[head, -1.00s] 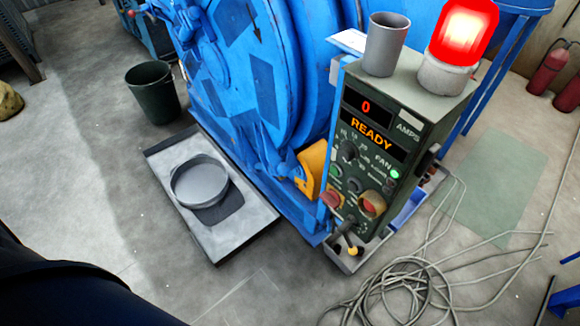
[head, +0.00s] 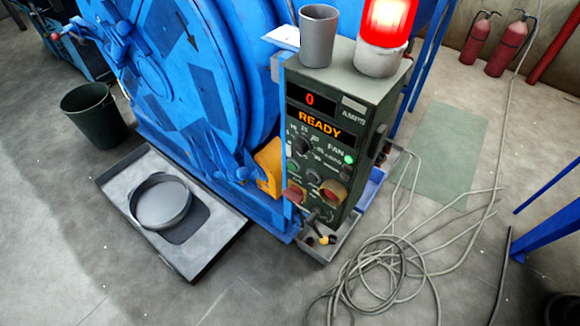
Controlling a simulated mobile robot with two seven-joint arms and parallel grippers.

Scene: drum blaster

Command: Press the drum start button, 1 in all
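A green control box (head: 361,91) stands at the right side of the blue drum machine (head: 190,95). Its display (head: 314,122) shows a red 0 and the word READY in orange. Below are a dark selector knob, a lit green light (head: 348,159) by the word FAN, small dark green round controls, a red button (head: 295,194) and a red knob in a yellowish surround (head: 333,190). The labels are too small to tell which one is the drum start button. Neither gripper is in view.
A lit red beacon (head: 387,22) and a grey cup (head: 318,37) stand on the box. A round pan (head: 161,202) sits on a low metal tray (head: 121,175). Loose cables (head: 385,275) lie coiled on the floor at front right. A dark bucket (head: 91,113) stands left.

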